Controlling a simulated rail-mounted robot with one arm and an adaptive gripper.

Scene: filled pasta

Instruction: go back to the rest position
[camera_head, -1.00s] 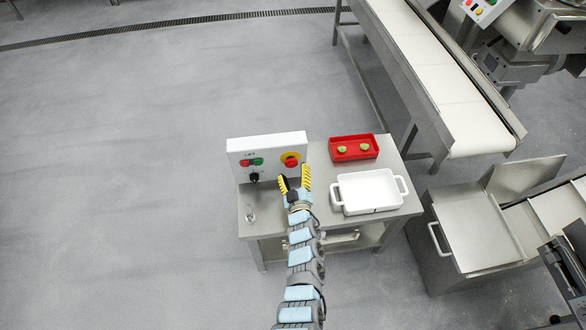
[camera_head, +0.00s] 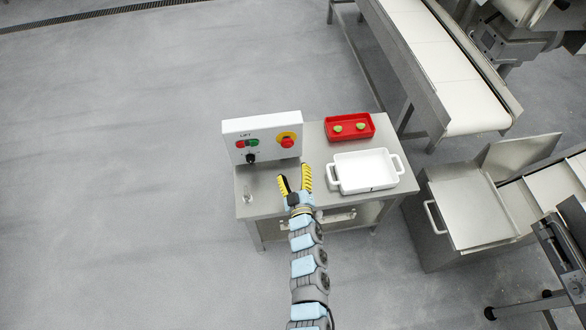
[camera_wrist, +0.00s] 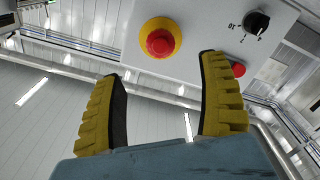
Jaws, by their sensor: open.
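My gripper (camera_head: 295,180) is open and empty, with its yellow ribbed fingers spread apart. In the head view it is at the front part of the steel table (camera_head: 252,204), in front of the control box (camera_head: 264,137) and left of the white dish. In the wrist view the gripper (camera_wrist: 165,105) has nothing between its fingers. Beyond them the wrist view shows the panel's red emergency button on a yellow ring (camera_wrist: 160,42) and a black selector knob (camera_wrist: 257,22).
A white two-handled dish (camera_head: 364,171) stands right of my gripper, looking empty. Behind it a red tray (camera_head: 349,117) holds two green pieces. A conveyor (camera_head: 440,60) is at the back right, and a steel bin (camera_head: 465,210) at the right. The floor at left is clear.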

